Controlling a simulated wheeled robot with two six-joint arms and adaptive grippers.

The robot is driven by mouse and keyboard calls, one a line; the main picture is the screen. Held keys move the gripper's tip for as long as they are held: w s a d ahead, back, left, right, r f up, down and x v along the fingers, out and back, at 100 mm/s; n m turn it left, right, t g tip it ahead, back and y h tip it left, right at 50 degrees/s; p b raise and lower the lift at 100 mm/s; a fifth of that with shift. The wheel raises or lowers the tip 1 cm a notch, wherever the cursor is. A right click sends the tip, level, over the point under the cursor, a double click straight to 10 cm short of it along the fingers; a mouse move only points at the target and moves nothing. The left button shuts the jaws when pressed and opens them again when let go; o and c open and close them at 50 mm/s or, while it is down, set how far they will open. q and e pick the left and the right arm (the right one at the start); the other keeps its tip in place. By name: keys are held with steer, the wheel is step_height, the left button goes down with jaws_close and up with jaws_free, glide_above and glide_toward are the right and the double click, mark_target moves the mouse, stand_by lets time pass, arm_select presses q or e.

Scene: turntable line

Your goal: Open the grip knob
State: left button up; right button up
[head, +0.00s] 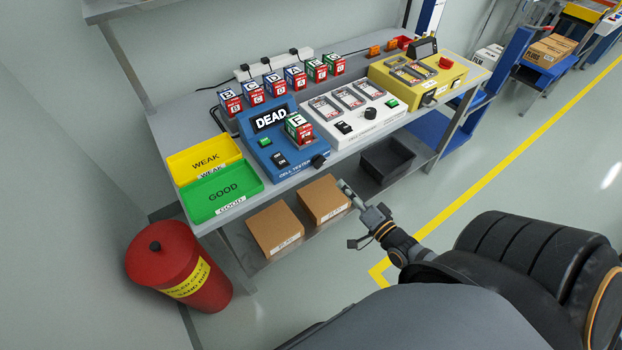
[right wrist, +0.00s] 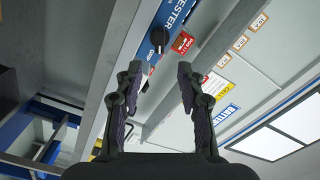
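The black grip knob (head: 318,161) is on the front right corner of the blue cell tester (head: 290,165), whose display reads DEAD. A lettered cell block (head: 299,125) stands in the tester's holder. In the right wrist view the knob (right wrist: 159,36) shows on the blue front face, ahead of the fingertips. My right gripper (head: 344,186) is below and in front of the knob, apart from it. In the right wrist view its two fingers (right wrist: 160,76) are spread with nothing between them. My left gripper is not in view.
A white charger (head: 365,128) and yellow machine (head: 420,75) stand right of the tester. A green GOOD tray (head: 252,183) and yellow WEAK tray (head: 180,160) are left. Cardboard boxes (head: 275,230) and a dark crate (head: 388,160) sit below the bench. A red bin (head: 165,250) stands at left.

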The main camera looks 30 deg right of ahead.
mark_target(322, 164)
steer(key=w, duration=0.3)
steer(key=w+b, duration=0.1)
steer(key=w, duration=0.2)
steer(key=w+b, duration=0.1)
steer(key=w, duration=0.2)
steer(key=shift+w+a+f, duration=0.1)
steer(key=shift+a, duration=0.2)
steer(key=shift+w, duration=0.45)
steer(key=shift+c, duration=0.3)
steer(key=c, duration=0.7)
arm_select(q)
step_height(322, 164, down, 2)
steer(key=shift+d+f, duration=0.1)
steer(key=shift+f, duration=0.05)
arm_select(e)
jaws_close()
